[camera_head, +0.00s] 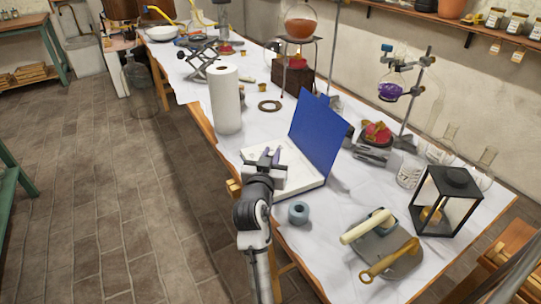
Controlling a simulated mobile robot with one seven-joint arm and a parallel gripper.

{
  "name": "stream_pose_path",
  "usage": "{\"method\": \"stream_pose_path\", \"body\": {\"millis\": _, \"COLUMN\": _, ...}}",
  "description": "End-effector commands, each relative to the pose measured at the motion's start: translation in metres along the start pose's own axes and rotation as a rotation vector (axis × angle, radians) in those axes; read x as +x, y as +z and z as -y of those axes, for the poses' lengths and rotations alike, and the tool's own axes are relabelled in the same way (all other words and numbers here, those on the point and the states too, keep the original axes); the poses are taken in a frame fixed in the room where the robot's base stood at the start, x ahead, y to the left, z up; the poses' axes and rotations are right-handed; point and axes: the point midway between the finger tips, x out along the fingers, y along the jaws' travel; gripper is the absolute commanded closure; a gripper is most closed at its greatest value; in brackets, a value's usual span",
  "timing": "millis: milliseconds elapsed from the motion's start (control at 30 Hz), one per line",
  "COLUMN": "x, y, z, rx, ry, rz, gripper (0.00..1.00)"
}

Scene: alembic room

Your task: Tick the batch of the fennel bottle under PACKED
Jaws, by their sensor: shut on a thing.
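An open blue book or folder (318,130) lies on the cloth-covered table, its blue cover standing up. Its pale inner side (306,176) faces up, and any writing there is too small to read. My gripper (268,158) is over the near left part of it, shut on a slim purple thing, perhaps a pen (276,155). I cannot tell whether the tip touches the page. Small labelled jars (495,18) stand on the wall shelf at the top right, some with hanging tags (517,56). Their labels are unreadable, so I cannot tell which is fennel.
A paper roll (226,100) stands behind the book. A blue-grey ring-shaped thing (298,212) is close to my arm. A black lantern (444,202), a dark tray (390,258) with a pale roller, and a flask stand (405,105) are to the right.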

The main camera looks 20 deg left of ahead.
Motion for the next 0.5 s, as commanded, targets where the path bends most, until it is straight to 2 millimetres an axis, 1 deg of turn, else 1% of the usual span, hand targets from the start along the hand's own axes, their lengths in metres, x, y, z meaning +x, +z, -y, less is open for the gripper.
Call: {"method": "stream_pose_path", "body": {"millis": 500, "x": 0.0008, "y": 0.001, "z": -0.0051, "rx": 0.0, "ry": 0.001, "rz": 0.002, "gripper": 1.0}}
